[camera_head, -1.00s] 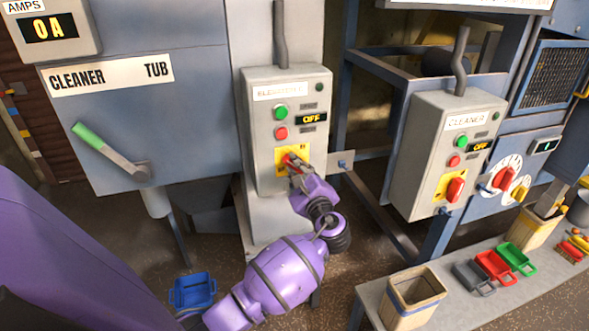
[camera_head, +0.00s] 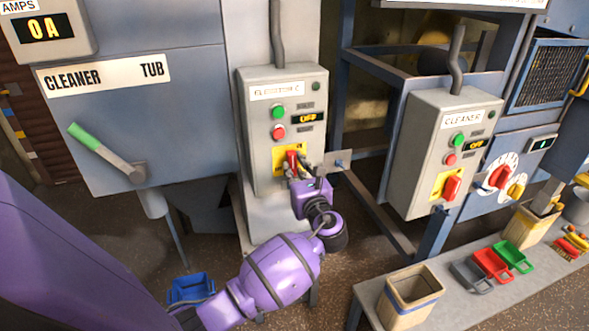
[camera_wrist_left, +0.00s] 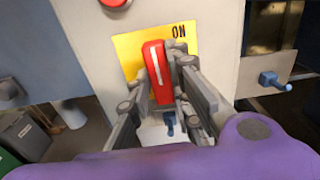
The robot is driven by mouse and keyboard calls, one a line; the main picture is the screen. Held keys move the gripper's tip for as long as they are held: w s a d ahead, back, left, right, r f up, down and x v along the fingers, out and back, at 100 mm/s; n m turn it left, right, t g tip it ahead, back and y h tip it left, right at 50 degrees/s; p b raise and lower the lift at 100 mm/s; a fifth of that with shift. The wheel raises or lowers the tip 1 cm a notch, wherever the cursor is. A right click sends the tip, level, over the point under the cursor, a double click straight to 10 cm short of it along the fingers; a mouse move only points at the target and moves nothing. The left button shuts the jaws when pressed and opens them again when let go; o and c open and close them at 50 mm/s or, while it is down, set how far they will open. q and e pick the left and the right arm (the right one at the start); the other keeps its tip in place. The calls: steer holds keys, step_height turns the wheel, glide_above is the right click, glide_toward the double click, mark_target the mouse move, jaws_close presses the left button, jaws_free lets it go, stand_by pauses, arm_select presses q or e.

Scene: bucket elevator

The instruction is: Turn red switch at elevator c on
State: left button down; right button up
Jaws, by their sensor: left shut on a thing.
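The red switch (camera_head: 292,160) sits on a yellow plate on the grey elevator C box (camera_head: 256,132). In the left wrist view the red switch (camera_wrist_left: 156,72) stands nearly upright, its white line running up and down. The yellow plate (camera_wrist_left: 128,52) reads "ON" at its upper right. My left gripper (camera_head: 293,168) is shut on the red switch, with a finger on each side of it; the left wrist view shows the gripper (camera_wrist_left: 160,85) closely too. The box display (camera_head: 308,118) reads "OFF". My right gripper is not in view.
A similar cleaner box (camera_head: 448,145) with its own red switch (camera_head: 452,187) stands to the right. A small plate with a blue knob (camera_head: 338,164) juts out just right of my left gripper. A bench with bins (camera_head: 412,295) stands at the lower right.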

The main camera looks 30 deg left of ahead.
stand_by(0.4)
arm_select(q)
steer(key=c, duration=1.6)
jaws_free()
steer(key=v, duration=1.2)
